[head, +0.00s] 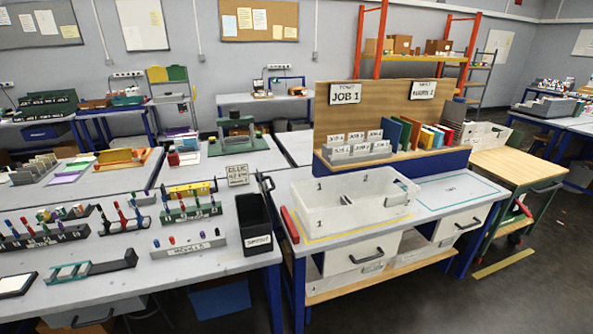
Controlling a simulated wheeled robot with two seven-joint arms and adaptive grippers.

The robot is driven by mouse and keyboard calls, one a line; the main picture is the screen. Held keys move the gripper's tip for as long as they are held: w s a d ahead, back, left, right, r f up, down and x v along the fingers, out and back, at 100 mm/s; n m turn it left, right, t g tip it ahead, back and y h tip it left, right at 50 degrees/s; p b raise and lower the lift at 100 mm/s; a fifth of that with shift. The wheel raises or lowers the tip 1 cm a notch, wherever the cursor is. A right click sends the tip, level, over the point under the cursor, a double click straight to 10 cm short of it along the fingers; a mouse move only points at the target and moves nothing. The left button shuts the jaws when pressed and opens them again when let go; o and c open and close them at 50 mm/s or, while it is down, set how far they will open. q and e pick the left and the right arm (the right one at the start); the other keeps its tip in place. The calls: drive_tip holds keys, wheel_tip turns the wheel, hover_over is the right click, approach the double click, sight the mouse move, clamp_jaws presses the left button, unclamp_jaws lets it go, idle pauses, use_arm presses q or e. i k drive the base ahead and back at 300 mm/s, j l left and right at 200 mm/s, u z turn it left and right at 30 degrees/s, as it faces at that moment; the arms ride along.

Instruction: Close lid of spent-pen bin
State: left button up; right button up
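A tall black bin (256,222) with a white label (258,240) on its front stands at the right end of the left table. It looks like the spent-pen bin, but the label is too small to read surely. Its top looks open onto a dark inside. I cannot make out a separate lid or what the bin holds. Neither of my grippers is in view.
Pen racks (190,212) and a white pen block (188,244) stand left of the bin. A small sign (237,175) stands behind it. To the right, a white workbench (340,238) carries a clear tray (352,203) and a red bar (290,225). Table surface before the racks is partly clear.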

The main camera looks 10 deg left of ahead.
sight(273, 187)
drive_tip(key=i+u, duration=0.35)
drive_tip(key=i+l+u, duration=0.15)
drive_tip(key=i+u, duration=0.2)
drive_tip(key=i, duration=0.15)
drive_tip(key=i+l+u, duration=0.35)
drive_tip(key=k+j, duration=0.1)
drive_tip(key=k, duration=0.3)
